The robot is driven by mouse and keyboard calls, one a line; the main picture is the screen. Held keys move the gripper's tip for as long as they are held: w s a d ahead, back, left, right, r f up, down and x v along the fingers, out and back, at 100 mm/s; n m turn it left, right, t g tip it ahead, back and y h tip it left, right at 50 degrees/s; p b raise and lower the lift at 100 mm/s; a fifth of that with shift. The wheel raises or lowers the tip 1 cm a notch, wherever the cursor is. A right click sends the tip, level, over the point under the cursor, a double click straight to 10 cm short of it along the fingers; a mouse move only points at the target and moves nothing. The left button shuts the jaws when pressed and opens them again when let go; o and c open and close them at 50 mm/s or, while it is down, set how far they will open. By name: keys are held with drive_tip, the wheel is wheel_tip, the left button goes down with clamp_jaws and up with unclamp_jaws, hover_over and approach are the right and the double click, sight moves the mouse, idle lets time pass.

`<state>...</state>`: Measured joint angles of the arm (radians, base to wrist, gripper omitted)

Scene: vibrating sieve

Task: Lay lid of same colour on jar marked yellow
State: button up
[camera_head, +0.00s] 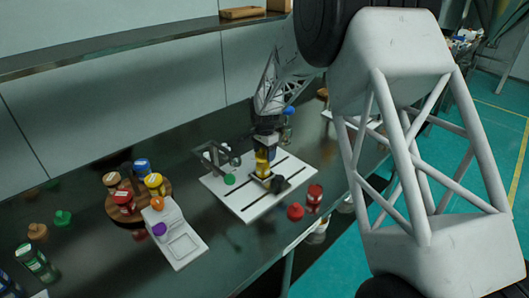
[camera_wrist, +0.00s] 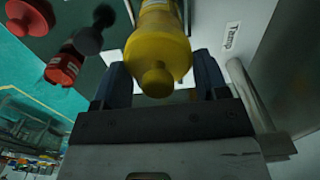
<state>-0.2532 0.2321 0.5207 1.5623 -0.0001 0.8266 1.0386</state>
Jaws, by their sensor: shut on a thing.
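A yellow lid with a round knob (camera_wrist: 158,60) sits between the two blue fingers of my gripper (camera_wrist: 160,85) in the wrist view, and the fingers are shut on it. A yellow jar (camera_head: 262,170) with a pale label stands upright on the white board, directly under my gripper (camera_head: 264,152). The jar's yellow body also shows past the lid in the wrist view (camera_wrist: 155,8). The lid lines up with the jar's top. I cannot tell whether the lid touches the rim, since fingers and lid hide it.
The white board (camera_head: 241,207) also bears a dark knobbed thing (camera_head: 277,184), a green lid (camera_head: 230,179) and a metal fixture (camera_head: 218,156). A red lid (camera_head: 295,211) and red jar (camera_head: 314,195) stand right. A round wooden tray (camera_head: 117,211) holds several jars at left.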

drive_tip(key=shift+f, duration=0.45)
idle(1.6)
drive_tip(key=o, duration=1)
drive_tip(key=shift+o, duration=0.2)
drive_tip(key=shift+r, duration=0.1)
drive_tip(key=shift+r, duration=3.4)
